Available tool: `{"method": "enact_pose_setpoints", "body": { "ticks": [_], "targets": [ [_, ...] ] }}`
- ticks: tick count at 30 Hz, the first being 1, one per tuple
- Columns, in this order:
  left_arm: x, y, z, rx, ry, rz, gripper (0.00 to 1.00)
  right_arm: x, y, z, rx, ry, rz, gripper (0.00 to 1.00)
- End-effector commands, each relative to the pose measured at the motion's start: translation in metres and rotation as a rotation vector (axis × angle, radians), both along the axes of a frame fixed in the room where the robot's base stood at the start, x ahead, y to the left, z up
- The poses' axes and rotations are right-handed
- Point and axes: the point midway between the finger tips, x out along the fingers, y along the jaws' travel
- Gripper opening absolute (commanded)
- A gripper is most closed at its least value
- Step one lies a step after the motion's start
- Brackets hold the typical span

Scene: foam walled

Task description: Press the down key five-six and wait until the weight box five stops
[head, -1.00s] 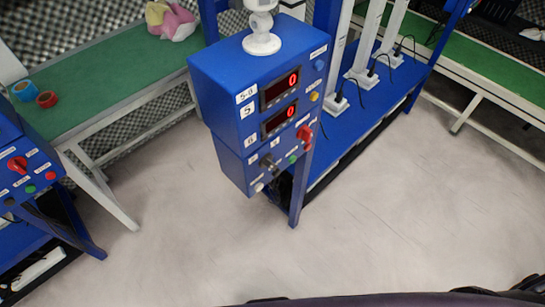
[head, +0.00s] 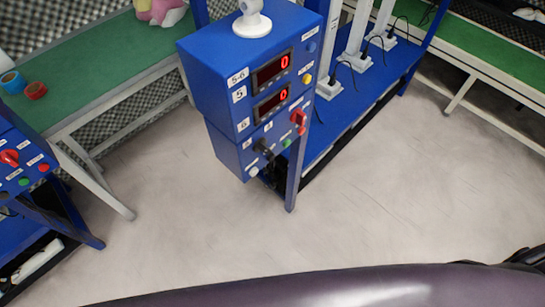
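A blue control box (head: 222,108) labelled 5-6 stands in the middle of the head view. Its upper display (head: 271,72), by label 5, and lower display (head: 271,104), by label 6, both show a red 0. Its front carries a yellow button (head: 307,79), a red switch (head: 298,119), a green button (head: 287,142), a black knob (head: 264,150) and a white button (head: 254,171). The small labels are too blurred to read. I cannot tell which part is the down key or the weight box. Neither gripper is clearly visible.
A blue bench (head: 345,105) with white posts and cables extends behind the box. Another blue control box (head: 20,160) stands at left. A green table (head: 90,75) holds blue and red tape rolls (head: 35,90). Pale floor (head: 400,200) in front is clear.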

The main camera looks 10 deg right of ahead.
Motion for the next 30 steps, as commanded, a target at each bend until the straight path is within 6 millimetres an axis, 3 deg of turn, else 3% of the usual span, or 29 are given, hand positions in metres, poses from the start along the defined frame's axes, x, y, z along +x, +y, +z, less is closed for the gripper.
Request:
{"method": "enact_pose_setpoints", "body": {
  "ticks": [4,30],
  "targets": [
    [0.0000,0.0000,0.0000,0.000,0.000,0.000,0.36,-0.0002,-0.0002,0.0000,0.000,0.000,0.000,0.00],
    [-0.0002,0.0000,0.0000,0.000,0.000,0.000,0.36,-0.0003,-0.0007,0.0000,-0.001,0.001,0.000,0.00]
  ]
}}
